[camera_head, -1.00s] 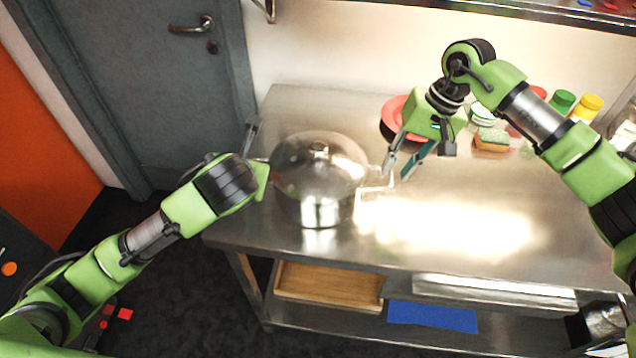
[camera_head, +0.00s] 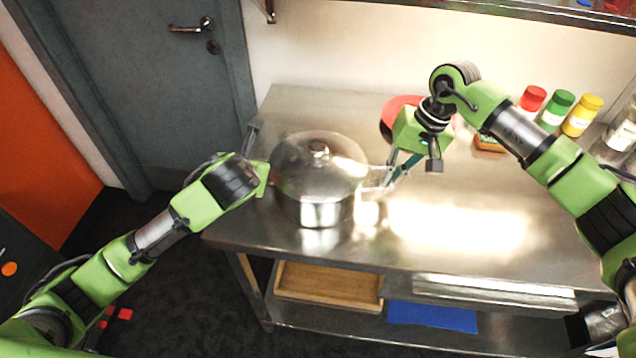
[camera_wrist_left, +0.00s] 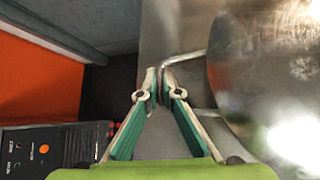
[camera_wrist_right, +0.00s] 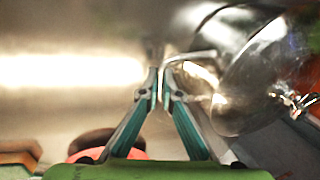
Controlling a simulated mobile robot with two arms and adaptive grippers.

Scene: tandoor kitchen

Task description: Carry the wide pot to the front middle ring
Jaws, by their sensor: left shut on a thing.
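The wide pot (camera_head: 315,212) is a shiny steel pot with a lid and a side handle on either side. It stands upright at the left part of the steel table. My left gripper (camera_wrist_left: 162,76) is shut on its left handle (camera_wrist_left: 188,62), shown in the left wrist view; in the head view its fingers are mostly hidden. My right gripper (camera_head: 391,178) is at the right handle (camera_wrist_right: 195,54). Its fingertips are close together around the bar in the right wrist view, but a firm hold cannot be made out. No ring shows clearly.
The steel table (camera_head: 470,245) is bare to the right of the pot. Behind my right gripper are a red and black round thing (camera_head: 392,112) and red, green (camera_head: 556,111) and yellow (camera_head: 581,116) capped bottles. A wooden tray (camera_head: 328,284) lies on the lower shelf.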

